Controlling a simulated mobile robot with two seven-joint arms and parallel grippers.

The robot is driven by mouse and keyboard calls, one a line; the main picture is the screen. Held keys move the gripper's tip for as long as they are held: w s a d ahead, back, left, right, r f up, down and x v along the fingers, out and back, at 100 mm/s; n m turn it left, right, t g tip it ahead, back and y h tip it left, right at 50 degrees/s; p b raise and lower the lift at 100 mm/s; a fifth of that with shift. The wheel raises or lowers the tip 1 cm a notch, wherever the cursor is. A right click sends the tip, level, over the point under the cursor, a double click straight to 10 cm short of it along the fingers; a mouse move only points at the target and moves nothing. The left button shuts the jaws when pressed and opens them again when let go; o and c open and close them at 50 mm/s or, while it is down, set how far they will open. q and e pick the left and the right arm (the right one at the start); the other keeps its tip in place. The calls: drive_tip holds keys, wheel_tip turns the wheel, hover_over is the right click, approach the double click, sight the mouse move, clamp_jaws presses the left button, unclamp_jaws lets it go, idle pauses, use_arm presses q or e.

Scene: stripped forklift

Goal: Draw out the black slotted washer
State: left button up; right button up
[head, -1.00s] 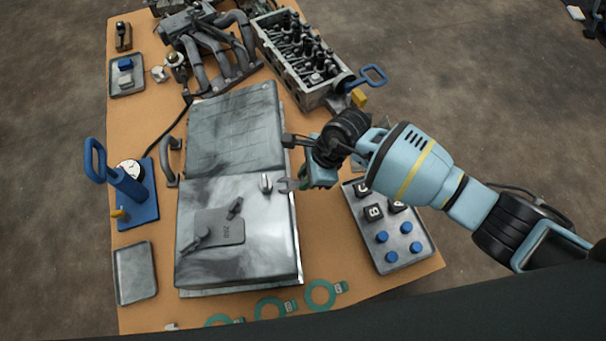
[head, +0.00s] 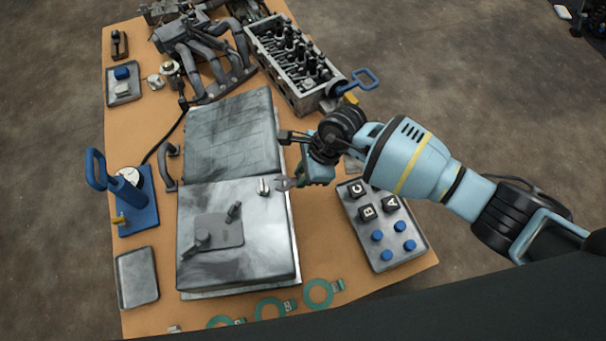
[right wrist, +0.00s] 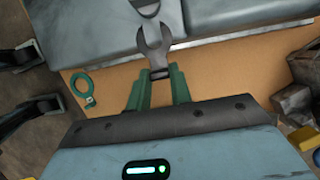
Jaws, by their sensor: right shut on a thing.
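The dark grey, fork-shaped slotted washer (head: 284,184) lies at the right edge of the grey metal cover, its open slot facing left toward a short metal stud (head: 263,186). In the right wrist view the washer (right wrist: 154,42) shows two prongs and a neck, with the stud (right wrist: 147,8) just beyond the prongs and apart from them. My right gripper (head: 301,182) is shut on the washer's tab end; its green fingers (right wrist: 158,76) show on both sides of it. My left gripper is not in view.
The grey cover (head: 225,265) has a raised plate and lies on the brown table. A tray (head: 385,262) with lettered black blocks and blue knobs is at right. Teal tagged rings (head: 318,293) lie at the front edge. A cylinder head (head: 300,95) stands behind; an empty tray (head: 137,277) lies left.

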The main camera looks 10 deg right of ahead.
wheel_tip(320, 180, up, 4)
drive_tip(key=p, duration=0.2)
drive_tip(key=shift+r+p, duration=0.1)
drive_tip(key=shift+p, duration=0.2)
